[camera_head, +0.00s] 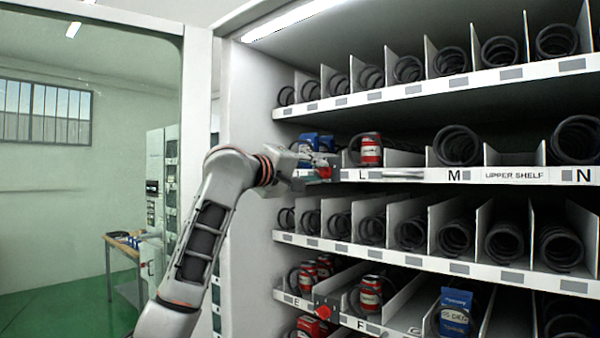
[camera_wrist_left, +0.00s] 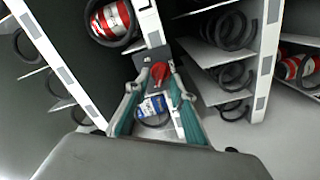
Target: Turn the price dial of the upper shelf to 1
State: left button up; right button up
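The upper shelf (camera_head: 411,174) carries an "UPPER SHELF" label (camera_head: 514,175) and the letters L, M and N. Its red price dial (camera_head: 325,172) is at the shelf's left end. My left gripper (camera_head: 308,170) is at this dial. In the left wrist view the dial (camera_wrist_left: 158,72) shows between the tips of the parted fingers (camera_wrist_left: 157,82). The fingers look open around it; contact with its sides cannot be made out. The dial's numbers and setting are not legible. My right gripper is in neither view.
A blue package (camera_head: 313,141) stands just behind my left gripper, and a red can (camera_head: 370,150) stands to its right on the same shelf. A lower shelf has another red dial (camera_head: 323,313). Shelves with black coils lie above and below. A white cabinet post (camera_head: 248,130) borders the left side.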

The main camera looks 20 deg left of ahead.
pick_arm(q)
jog(key=v, duration=1.1)
jog(key=shift+s, duration=0.1)
jog(key=w+d+f+m+g+y, duration=0.1)
jog(key=w+f, duration=0.2)
jog(key=f, duration=0.8)
jog(key=w+f, duration=0.4)
jog(key=f, duration=0.6)
jog(key=s+d+f+m+g+y, duration=0.1)
jog(key=s+f+m+g+y, duration=0.2)
jog(key=f, duration=2.6)
jog(key=s+f+m, duration=0.2)
jog(key=s+f, duration=0.7)
jog(key=f, duration=0.6)
jog(key=s+d+f+m+g, duration=0.1)
jog(key=s+f+m, duration=0.2)
jog(key=s+f, duration=0.6)
jog(key=s+d+f+m+g, duration=0.1)
jog(key=s+d+f+m, duration=0.1)
jog(key=s+f, duration=0.8)
jog(key=s+m, duration=0.1)
jog(key=s, duration=0.7)
jog(key=shift+s+f+g, duration=0.15)
jog(key=shift+s+g, duration=0.15)
jog(key=shift+s, duration=0.1)
